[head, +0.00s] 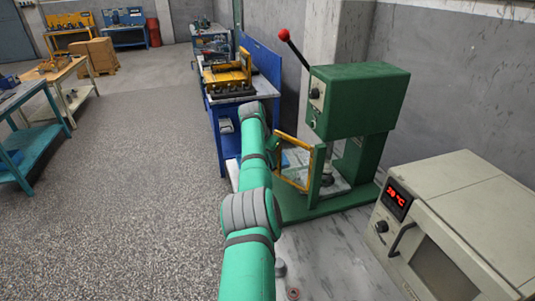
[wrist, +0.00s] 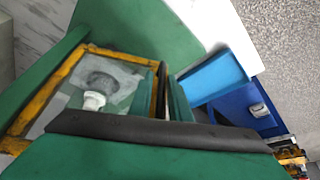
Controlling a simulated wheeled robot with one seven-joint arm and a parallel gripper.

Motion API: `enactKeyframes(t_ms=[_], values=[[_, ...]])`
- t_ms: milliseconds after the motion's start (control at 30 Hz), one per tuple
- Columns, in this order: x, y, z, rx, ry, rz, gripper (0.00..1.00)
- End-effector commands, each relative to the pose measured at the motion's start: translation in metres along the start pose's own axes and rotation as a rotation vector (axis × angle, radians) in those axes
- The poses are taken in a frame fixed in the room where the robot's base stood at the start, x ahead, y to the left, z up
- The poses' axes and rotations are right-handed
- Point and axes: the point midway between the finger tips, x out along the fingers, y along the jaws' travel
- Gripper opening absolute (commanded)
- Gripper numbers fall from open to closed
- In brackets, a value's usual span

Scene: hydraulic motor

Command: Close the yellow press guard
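The green press (head: 355,105) stands on the right bench in the head view. Its yellow-framed guard (head: 292,178) with a clear panel stands swung out at the press's left front. In the wrist view the guard's yellow frame (wrist: 45,92) fills the left, and a white round part (wrist: 93,100) shows through or inside it. My gripper (wrist: 166,92) shows two green fingers a small gap apart, beside the frame's right edge; whether they touch it I cannot tell.
A beige oven (head: 460,225) with a red display stands at the right front. A red-knobbed lever (head: 292,45) rises from the press. A blue workbench (head: 262,90) with a yellow fixture (head: 228,77) is behind. A blue tray (wrist: 213,76) lies near the gripper.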

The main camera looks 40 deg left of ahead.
Motion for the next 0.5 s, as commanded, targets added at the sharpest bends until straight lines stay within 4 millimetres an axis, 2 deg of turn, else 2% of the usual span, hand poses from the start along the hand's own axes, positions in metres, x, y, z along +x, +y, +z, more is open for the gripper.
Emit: enactKeyframes(t_ms=[267,500], values=[[-0.025,-0.004,0.002,-0.004,0.002,-0.005,0.17],[-0.072,-0.007,0.004,-0.008,0.004,-0.006,0.17]])
